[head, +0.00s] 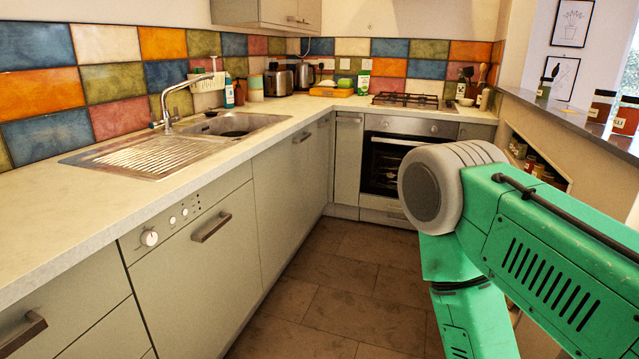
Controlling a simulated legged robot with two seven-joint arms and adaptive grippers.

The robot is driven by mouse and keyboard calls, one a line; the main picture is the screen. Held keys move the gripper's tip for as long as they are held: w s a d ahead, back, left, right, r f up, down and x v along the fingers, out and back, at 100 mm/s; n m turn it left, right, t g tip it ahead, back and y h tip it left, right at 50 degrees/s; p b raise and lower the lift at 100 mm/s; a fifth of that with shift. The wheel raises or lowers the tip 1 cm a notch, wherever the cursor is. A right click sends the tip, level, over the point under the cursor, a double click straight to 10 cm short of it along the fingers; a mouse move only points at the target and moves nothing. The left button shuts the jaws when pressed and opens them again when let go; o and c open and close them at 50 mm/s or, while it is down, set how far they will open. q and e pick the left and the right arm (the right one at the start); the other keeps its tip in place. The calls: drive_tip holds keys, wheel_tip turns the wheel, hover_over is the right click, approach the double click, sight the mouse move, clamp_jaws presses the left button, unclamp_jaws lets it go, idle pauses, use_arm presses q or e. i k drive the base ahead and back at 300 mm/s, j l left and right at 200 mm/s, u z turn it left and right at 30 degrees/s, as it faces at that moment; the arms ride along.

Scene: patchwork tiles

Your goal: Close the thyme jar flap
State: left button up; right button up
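I cannot pick out the thyme jar for sure. A smaller dark jar (543,91) stands farther left on the same counter. No open flap can be made out on any of them. My green right arm fills the lower right. Neither of my grippers is in view.
The raised counter (572,117) has a niche with small jars (530,163) below it. A worktop with a sink (215,128) runs along the left. The oven (383,165) and gas hob (408,101) are at the back. The tiled floor (340,275) between is clear.

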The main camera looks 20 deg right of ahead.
sight(555, 71)
drive_tip(key=i+l+z, duration=0.1)
drive_tip(key=i+z, duration=0.2)
drive_tip(key=z, duration=0.15)
drive_tip(key=i+z, duration=0.3)
drive_tip(key=z, duration=0.15)
drive_tip(key=i+j+z, duration=0.1)
drive_tip(key=i+z, duration=0.2)
drive_tip(key=z, duration=0.15)
drive_tip(key=i+j+z, duration=0.2)
drive_tip(key=z, duration=0.25)
drive_tip(key=i+j+z, duration=0.3)
drive_tip(key=z, duration=0.15)
drive_tip(key=i+j+z, duration=0.6)
drive_tip(key=j+z, duration=0.15)
drive_tip(key=j, duration=0.15)
drive_tip(key=i+j+z, duration=0.2)
drive_tip(key=j, duration=0.2)
drive_tip(key=j+z, duration=0.25)
drive_tip(key=i+j+z, duration=0.1)
drive_tip(key=j+z, duration=0.15)
drive_tip(key=j, duration=0.3)
